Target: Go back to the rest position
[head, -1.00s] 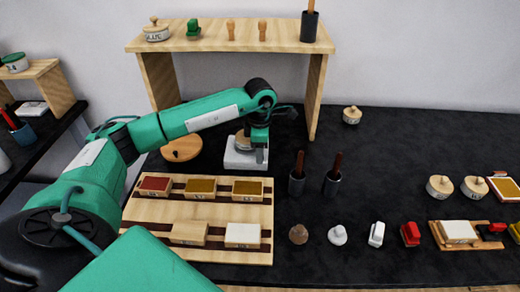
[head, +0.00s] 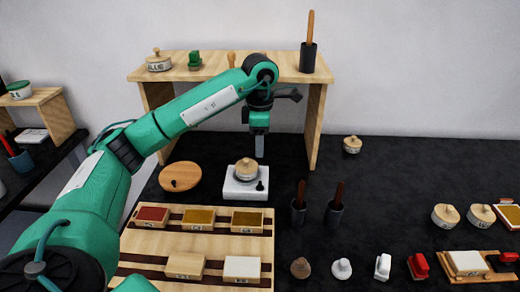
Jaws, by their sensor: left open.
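My left gripper (head: 259,146) hangs in the air above the back of the white block (head: 234,188), with its fingers pointing down. It is open and nothing shows between its fingers. A round jar with a wooden knobbed lid (head: 246,171) sits on the white block, apart from the gripper. My left arm crosses the left half of the head view and hides part of the wooden shelf. My right gripper does not show.
A wooden shelf (head: 310,125) with jars and tools stands at the back. A slotted wooden rack (head: 150,243) holds several small boxes in front. Two dark cups (head: 298,212) with brown handles stand right of it.

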